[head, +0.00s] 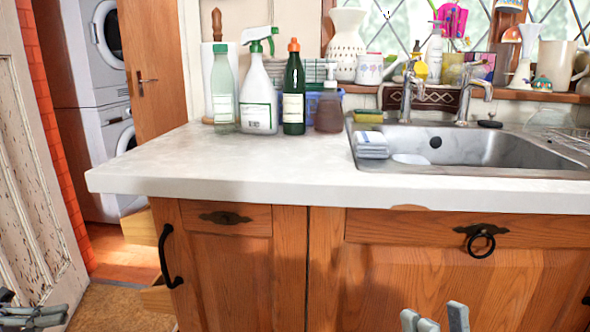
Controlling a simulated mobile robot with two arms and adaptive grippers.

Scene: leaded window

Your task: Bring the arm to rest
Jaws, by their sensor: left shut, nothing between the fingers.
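My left gripper (34,316) shows at the bottom left corner, low over the floor. It is shut and empty, and most of its arm is out of view. My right gripper (436,319) shows at the bottom edge, right of the middle, in front of the wooden cabinet (265,275). Only its fingertips show, apart with a gap between them, and nothing is seen in the gap. Neither gripper appears to touch anything.
The pale countertop (250,175) carries several bottles (257,95) at the back and a metal sink (470,150) at the right. A cabinet door handle (168,258) sticks out. An old door (30,190) stands at the left. The front left countertop is clear.

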